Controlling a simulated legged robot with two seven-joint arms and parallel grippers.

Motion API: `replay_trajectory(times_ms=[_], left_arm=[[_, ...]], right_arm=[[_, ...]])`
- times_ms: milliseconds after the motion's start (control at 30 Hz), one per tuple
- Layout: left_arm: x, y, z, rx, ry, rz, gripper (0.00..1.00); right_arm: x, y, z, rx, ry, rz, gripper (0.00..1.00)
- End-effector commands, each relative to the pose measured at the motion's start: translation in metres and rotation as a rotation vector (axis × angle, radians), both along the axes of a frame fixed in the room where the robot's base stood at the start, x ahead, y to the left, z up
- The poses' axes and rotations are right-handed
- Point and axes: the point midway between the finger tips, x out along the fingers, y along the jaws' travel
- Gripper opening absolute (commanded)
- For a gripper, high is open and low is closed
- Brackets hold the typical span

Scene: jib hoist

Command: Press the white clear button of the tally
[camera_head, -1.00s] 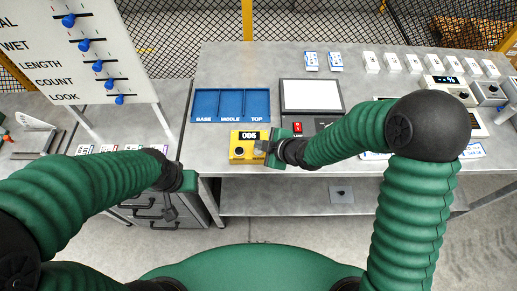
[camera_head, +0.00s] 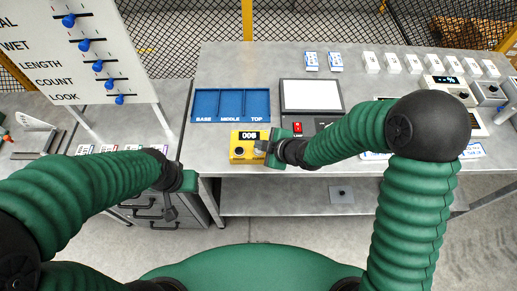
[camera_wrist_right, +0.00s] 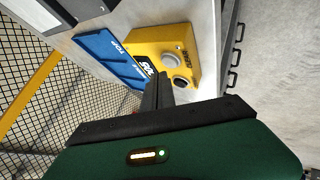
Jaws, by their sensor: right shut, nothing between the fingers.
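The tally is a yellow box (camera_head: 236,143) with a small dark display (camera_head: 249,135) on the front part of the table; its last digit is hard to read. A black button (camera_head: 239,151) sits at its left. The white clear button (camera_wrist_right: 171,59) shows beside the CLEAR lettering in the right wrist view; the fingers largely cover it in the head view. My right gripper (camera_head: 259,146) is shut and empty, its tips over the tally's right part; I cannot tell whether they touch it. My left gripper (camera_head: 170,212) hangs away to the left, its jaw state unclear.
A blue tray (camera_head: 231,119) marked BASE, MIDDLE, TOP lies just behind the tally. A panel with a white screen (camera_head: 312,95) and red switch (camera_head: 298,127) stands right of it, close to my right wrist. A slider board (camera_head: 85,60) stands at left.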

Motion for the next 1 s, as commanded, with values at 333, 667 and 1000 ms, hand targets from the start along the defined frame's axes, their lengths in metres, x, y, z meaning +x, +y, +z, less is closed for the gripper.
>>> replay_trajectory(times_ms=[333,667,1000], left_arm=[[0.000,0.000,-0.008,0.000,0.000,0.000,0.36],[0.000,0.000,-0.008,0.000,0.000,0.000,0.36],[0.000,0.000,-0.012,0.000,0.000,0.000,0.36]], right_arm=[[-0.001,0.000,-0.008,0.000,0.000,0.000,0.00],[-0.001,0.000,-0.008,0.000,0.000,0.000,0.00],[-0.001,0.000,-0.012,0.000,0.000,0.000,0.00]])
